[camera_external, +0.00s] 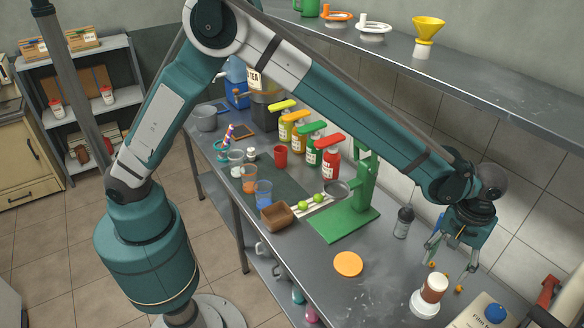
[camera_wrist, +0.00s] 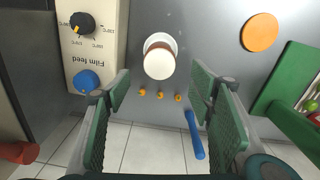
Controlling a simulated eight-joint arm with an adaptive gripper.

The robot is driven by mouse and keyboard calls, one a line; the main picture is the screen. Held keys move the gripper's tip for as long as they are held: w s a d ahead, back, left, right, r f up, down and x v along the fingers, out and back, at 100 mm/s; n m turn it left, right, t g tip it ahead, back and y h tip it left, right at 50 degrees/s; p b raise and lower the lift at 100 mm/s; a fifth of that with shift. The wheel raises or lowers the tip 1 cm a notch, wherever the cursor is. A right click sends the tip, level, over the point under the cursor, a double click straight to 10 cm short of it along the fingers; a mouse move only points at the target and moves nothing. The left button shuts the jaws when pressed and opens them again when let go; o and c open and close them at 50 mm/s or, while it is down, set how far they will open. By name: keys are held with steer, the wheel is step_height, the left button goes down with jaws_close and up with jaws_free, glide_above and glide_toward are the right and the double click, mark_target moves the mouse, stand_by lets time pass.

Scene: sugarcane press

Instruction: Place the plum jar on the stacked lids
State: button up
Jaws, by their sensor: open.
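The plum jar (camera_external: 434,288), a small jar with a white cap and a reddish-brown band, stands upright at the right end of the steel counter. It sits on a wider white round base (camera_external: 424,304) that looks like the stacked lids. In the wrist view, the jar's white cap (camera_wrist: 160,64) hides most of the white round base (camera_wrist: 158,39). My gripper (camera_external: 452,262) is open and empty, above the counter and apart from the jar. In the wrist view, my gripper's fingers (camera_wrist: 160,92) are spread wide, with the jar ahead of the gap between them.
A film feed machine (camera_wrist: 92,45) with a blue knob stands beside the jar. Several small orange pieces (camera_wrist: 160,94) and a blue rod (camera_wrist: 195,135) are near it. An orange disc (camera_external: 348,264) lies on the counter. A green press (camera_external: 350,215) and dark bottle (camera_external: 403,222) stand farther back.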

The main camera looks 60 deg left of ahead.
steer(key=shift+a, duration=0.1)
steer(key=s+a+r+t, duration=0.1)
steer(key=a+r, duration=0.6)
steer(key=a, duration=0.5)
steer(key=a+r+t+h, duration=0.1)
steer(key=a+r, duration=0.6)
steer(key=a, duration=0.6)
steer(key=s+a+r+t, duration=0.1)
steer(key=a+r, duration=0.6)
steer(key=a, duration=0.5)
steer(key=s+a+r+m+t, duration=0.1)
steer(key=s+a, duration=0.4)
steer(key=a, duration=0.4)
steer(key=s+a+r+t, duration=0.1)
steer(key=s+a, duration=0.4)
steer(key=a, duration=0.3)
steer(key=s+a+f+t+y, duration=0.1)
steer(key=s+a+f, duration=0.3)
steer(key=s+a, duration=0.8)
steer(key=shift+s+f+m+t, duration=0.2)
steer(key=shift+s+m+t, duration=0.2)
steer(key=shift+s+t, duration=0.25)
